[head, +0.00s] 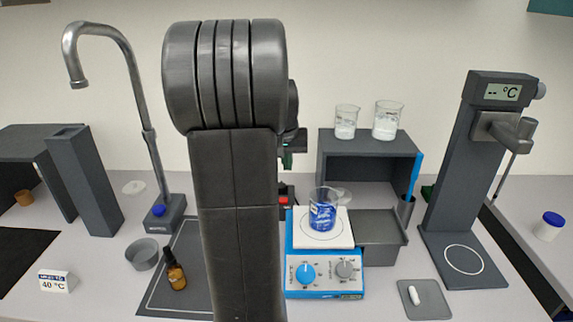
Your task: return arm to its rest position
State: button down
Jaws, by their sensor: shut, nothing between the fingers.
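My own dark grey arm stands upright across the middle of the head view, with its large rounded joint at the top. My gripper cannot be made out; the arm's thick link hides what lies behind it. A small dark part with a teal light shows just right of the arm, too covered to identify.
A dark shelf (338,152) bears two beakers. A temperature stand (452,170) is at right, a curved metal spout (139,95) at left. A brown dropper bottle (175,272), grey bowl (143,254) and 40 °C sign (57,281) sit front left. A white stir bar lies on a grey pad (433,302).

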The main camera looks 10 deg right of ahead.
jog(key=shift+f, duration=0.15)
jog(key=w+f, duration=0.1)
jog(key=f, duration=0.2)
jog(key=w+a+f, duration=0.1)
jog(key=f, duration=0.2)
jog(key=w+f, duration=0.1)
jog(key=f, duration=0.1)
jog(key=shift+w+a+f, duration=0.1)
jog(key=shift+a+f, duration=0.2)
jog(key=shift+f, duration=0.1)
jog(key=h+b, duration=0.1)
jog(key=b, duration=0.1)
jog(key=shift+w+a+f+b, duration=0.1)
jog(key=shift+a+f+b, duration=0.2)
jog(key=shift+f+b, duration=0.1)
jog(key=v, duration=0.7)
jog(key=shift+w+d, duration=0.1)
jog(key=shift+w, duration=0.05)
